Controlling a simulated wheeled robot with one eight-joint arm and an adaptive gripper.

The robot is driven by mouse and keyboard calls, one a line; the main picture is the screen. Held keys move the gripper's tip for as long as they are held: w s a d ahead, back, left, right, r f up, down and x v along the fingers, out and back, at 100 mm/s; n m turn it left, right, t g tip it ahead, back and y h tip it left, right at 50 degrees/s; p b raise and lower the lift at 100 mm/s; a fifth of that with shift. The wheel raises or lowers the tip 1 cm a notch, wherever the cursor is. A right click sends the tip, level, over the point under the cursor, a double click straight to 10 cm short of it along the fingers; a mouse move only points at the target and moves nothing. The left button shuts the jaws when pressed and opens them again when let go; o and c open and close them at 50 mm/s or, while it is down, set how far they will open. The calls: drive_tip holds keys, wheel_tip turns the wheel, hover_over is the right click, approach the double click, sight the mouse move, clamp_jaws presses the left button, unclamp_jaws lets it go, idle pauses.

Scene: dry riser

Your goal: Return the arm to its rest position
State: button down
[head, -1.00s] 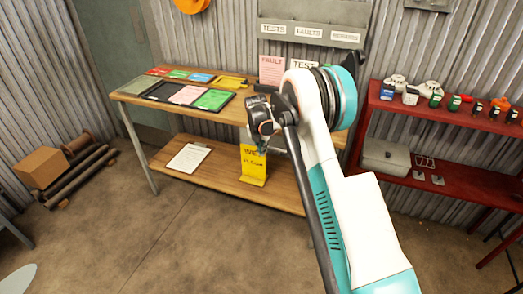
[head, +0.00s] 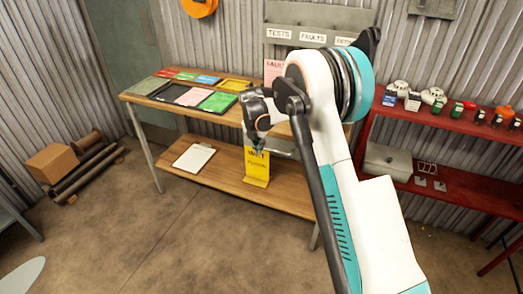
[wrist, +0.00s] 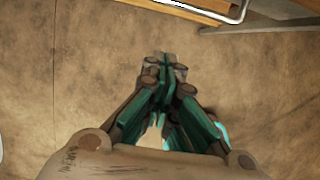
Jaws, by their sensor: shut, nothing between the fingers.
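My arm (head: 345,190) rises from the lower right of the head view and folds over at the top, in front of the wooden bench. My gripper hangs at its end; in the wrist view my gripper (wrist: 165,68) points down with its green fingers together and nothing between them. Bare floor (wrist: 75,75) lies below it. In the head view the fingers are small and partly hidden near the yellow sign, so their exact spacing from it cannot be told.
The wooden bench (head: 225,182) has a lower shelf with a clipboard (head: 194,157) and a yellow sign (head: 257,170). Coloured cards and a dark tray (head: 165,92) lie on top. A red shelf (head: 455,192) with detectors stands right. A cardboard box (head: 50,163) sits left. The front floor is clear.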

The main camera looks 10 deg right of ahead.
drive_tip(key=s+d+r+m+t, duration=0.1)
drive_tip(key=s+r+m+t, duration=0.1)
drive_tip(key=s+r+m, duration=1.6)
drive_tip(key=s+r+m+t+y, duration=0.1)
drive_tip(key=s+m, duration=0.9)
drive_tip(key=s, duration=1.6)
drive_tip(key=shift+s+r+m+t+y, duration=0.2)
drive_tip(key=shift+r+m+t+y, duration=0.15)
drive_tip(key=shift+r+t, duration=0.8)
drive_tip(key=shift+d+r, duration=0.1)
drive_tip(key=shift+r, duration=0.15)
